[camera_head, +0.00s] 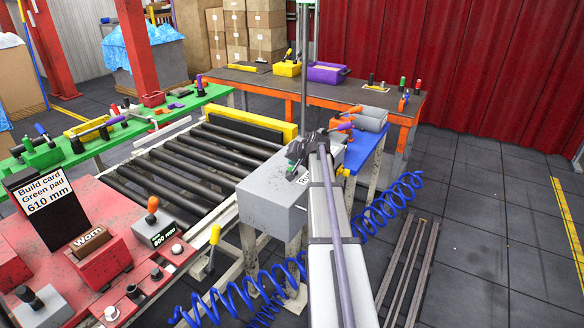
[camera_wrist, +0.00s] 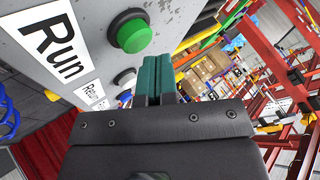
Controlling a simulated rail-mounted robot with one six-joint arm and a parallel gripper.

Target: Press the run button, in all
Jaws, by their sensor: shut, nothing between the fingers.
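The grey control box (camera_head: 262,205) stands at the near right end of the roller conveyor, partly covered by my arm. In the wrist view a large "Run" label (camera_wrist: 60,58) is on the box face, with a round green button (camera_wrist: 133,35) in a dark collar beside it.
The roller conveyor (camera_head: 195,160) lies left of the box. A red bench (camera_head: 85,215) with a build card (camera_head: 44,192) is at front left. A blue coiled hose (camera_head: 395,203) runs beside the box. Dark bars (camera_head: 408,270) lie on the floor at right.

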